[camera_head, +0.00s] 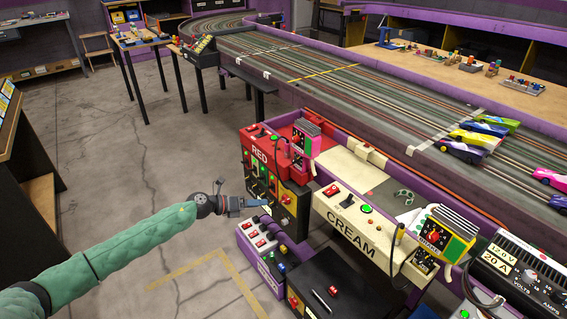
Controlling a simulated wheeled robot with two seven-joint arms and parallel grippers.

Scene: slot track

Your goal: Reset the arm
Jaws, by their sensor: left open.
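My left arm, in a green sleeve, comes in from the lower left. My left gripper (252,202) is at the middle of the view, close in front of the red control station (262,158) marked RED. The gripper is open and small in the picture. I cannot tell whether its fingertips touch the panel of switches and lights behind it. No object shows between its fingers. My right gripper is not in view.
The cream station (345,237) stands right of the red one, with a purple box (262,262) below. The slot track (350,95) with several cars (461,152) runs behind. A power supply (520,275) is at the lower right. The concrete floor (150,180) at left is clear.

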